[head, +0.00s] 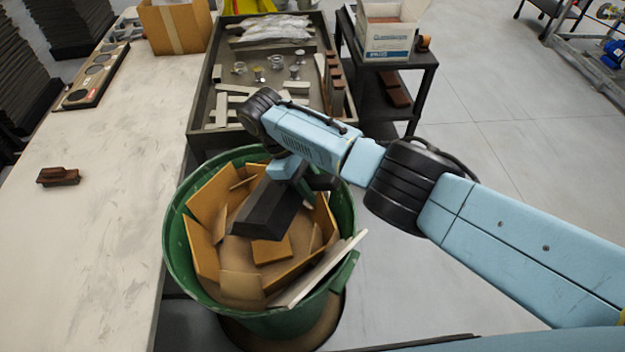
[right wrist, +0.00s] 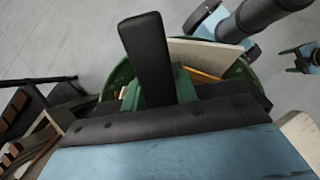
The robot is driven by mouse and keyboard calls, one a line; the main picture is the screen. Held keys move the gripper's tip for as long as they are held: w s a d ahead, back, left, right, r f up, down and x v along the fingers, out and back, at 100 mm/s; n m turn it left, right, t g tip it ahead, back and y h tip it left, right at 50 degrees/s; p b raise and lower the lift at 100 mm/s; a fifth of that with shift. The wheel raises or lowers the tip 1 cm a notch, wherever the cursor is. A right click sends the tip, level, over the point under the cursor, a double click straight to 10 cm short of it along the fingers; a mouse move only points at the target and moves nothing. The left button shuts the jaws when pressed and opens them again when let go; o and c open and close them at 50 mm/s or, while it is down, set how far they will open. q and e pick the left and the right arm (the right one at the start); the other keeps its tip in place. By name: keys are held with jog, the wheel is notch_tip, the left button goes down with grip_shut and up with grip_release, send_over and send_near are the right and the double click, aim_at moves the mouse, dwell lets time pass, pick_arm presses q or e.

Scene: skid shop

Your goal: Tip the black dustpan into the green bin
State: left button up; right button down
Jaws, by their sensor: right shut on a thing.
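The green bin (head: 178,250) stands on the floor beside the long worktop. It holds several brown cardboard pieces (head: 208,195) and a pale flat board (head: 318,270) leaning on its rim. The black dustpan (head: 268,208) is over the bin's mouth, tilted downward. My right gripper (head: 292,172) is shut on the dustpan above the bin; its fingertips are mostly hidden by the wrist. In the right wrist view a black upright part (right wrist: 148,55) stands before the green bin rim (right wrist: 240,68). I cannot tell whether anything lies in the dustpan. My left gripper is not clearly in view.
The worktop (head: 100,220) at left carries a small brown block (head: 58,177). Behind the bin is a grey tray table (head: 203,110) with metal parts. A black cart (head: 425,75) with a white box (head: 388,40) stands behind right.

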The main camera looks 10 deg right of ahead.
jog(key=shift+d+r+t+y+p, duration=0.1)
jog(key=shift+r+t+y+p, duration=0.35)
jog(key=shift+r+y, duration=0.75)
jog(key=shift+r+t+y, duration=0.55)
jog(key=shift+r+y, duration=0.2)
jog(key=shift+r, duration=0.6)
jog(key=shift+r+t+y, duration=0.5)
jog(key=shift+r+y, duration=0.25)
jog(key=shift+r, duration=0.55)
